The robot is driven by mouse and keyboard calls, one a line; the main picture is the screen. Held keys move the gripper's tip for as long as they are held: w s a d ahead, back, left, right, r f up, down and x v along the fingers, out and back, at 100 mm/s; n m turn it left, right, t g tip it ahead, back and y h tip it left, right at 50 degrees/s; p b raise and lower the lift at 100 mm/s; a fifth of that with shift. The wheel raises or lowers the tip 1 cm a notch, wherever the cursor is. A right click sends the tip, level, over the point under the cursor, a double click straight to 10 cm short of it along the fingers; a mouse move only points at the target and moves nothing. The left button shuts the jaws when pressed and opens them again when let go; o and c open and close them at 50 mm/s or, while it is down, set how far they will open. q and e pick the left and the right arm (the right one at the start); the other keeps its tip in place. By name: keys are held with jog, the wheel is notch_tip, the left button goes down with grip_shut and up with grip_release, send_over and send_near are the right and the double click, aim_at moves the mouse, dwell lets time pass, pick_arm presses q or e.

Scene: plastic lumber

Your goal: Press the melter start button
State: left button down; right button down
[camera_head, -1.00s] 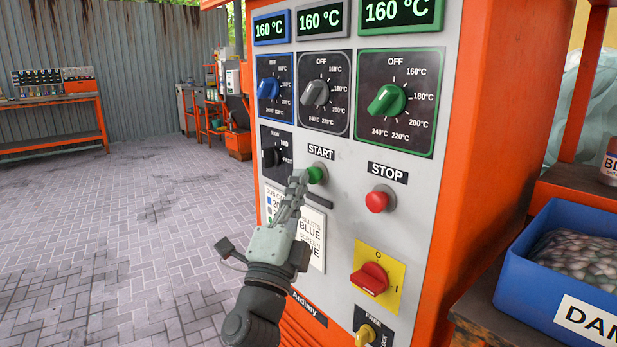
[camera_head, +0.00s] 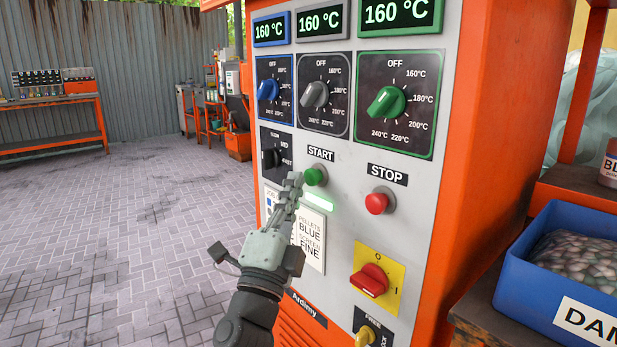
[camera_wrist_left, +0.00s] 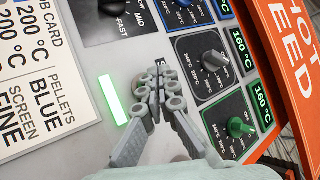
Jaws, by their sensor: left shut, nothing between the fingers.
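The green start button (camera_head: 315,176) sits under the START label on the grey panel of the orange machine (camera_head: 480,120). My left gripper (camera_head: 295,180) is shut and empty, its fingertips just left of the button, with a small gap showing in the head view. In the left wrist view the shut fingertips (camera_wrist_left: 158,78) cover most of the button. A light bar (camera_head: 318,201) below the button glows green, and it also shows in the left wrist view (camera_wrist_left: 112,100). The red stop button (camera_head: 379,201) is to the right. My right gripper is not seen.
Three dials are above, under displays reading 160 °C. The red rotary switch (camera_head: 370,279) is below the stop button. A job card (camera_head: 310,238) is on the panel beside my gripper. A blue bin (camera_head: 560,262) of pellets stands right. Paved floor is clear at left.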

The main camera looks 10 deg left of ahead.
pick_arm(q)
jog(key=shift+s+a, duration=0.2)
jog(key=s+a, duration=0.1)
jog(key=s, duration=0.1)
jog(key=s+a, duration=0.1)
jog(key=a, duration=0.1)
jog(key=shift+s, duration=0.4)
jog(key=shift+y, duration=0.3)
